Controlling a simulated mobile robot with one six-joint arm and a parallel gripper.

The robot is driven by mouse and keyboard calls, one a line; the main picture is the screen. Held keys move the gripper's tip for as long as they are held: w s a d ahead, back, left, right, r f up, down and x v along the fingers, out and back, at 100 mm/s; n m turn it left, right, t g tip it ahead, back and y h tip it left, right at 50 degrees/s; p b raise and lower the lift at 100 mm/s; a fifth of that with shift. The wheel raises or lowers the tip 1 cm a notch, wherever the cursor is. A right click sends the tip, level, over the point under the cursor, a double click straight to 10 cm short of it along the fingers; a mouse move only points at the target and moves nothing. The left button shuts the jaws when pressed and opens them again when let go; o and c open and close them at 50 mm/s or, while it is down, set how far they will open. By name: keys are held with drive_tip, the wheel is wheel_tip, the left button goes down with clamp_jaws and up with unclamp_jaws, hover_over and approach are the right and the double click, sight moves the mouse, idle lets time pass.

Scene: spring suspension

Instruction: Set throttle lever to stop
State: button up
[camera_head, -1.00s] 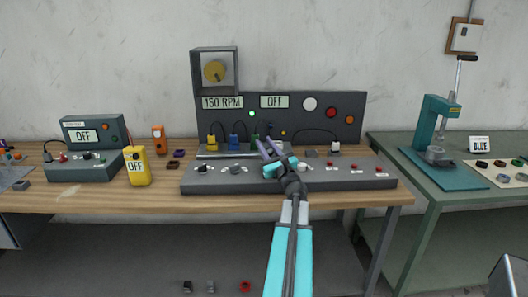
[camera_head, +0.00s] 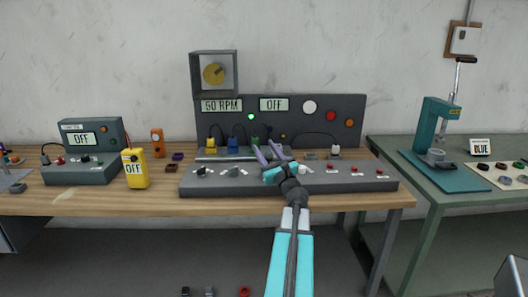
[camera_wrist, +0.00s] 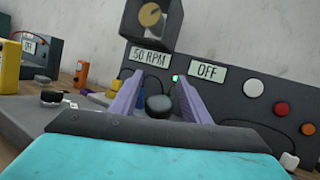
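The lever's shaft and slot are hidden by my gripper. The speed display (camera_head: 222,105) on the upright panel reads 50 RPM.
A second display (camera_head: 274,104) reads OFF. Yellow and blue plugs (camera_head: 233,145) stand behind the console's left half. Small switches (camera_head: 357,169) line its right front. A yellow meter (camera_head: 136,168) stands left. A green bench with a press (camera_head: 437,130) is at right.

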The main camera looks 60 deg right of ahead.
drive_tip(key=shift+s+a, duration=0.1)
drive_tip(key=p+v, duration=0.1)
drive_tip(key=v, duration=0.9)
drive_tip(key=shift+s+p, duration=0.3)
drive_tip(key=shift+s, duration=0.05)
drive_tip(key=p, duration=0.6)
drive_tip(key=shift+s+a+f, duration=0.15)
drive_tip(key=shift+s+f, duration=0.15)
drive_tip(key=shift+s, duration=0.05)
drive_tip(key=s+p, duration=0.1)
drive_tip(key=p, duration=0.5)
drive_tip(key=shift+a+f+p, duration=0.1)
drive_tip(key=shift+a+p, duration=0.2)
drive_tip(key=shift+a, duration=0.1)
drive_tip(key=shift+s+a+f+p, duration=0.2)
drive_tip(key=shift+s+p, duration=0.1)
drive_tip(key=shift+p, duration=0.55)
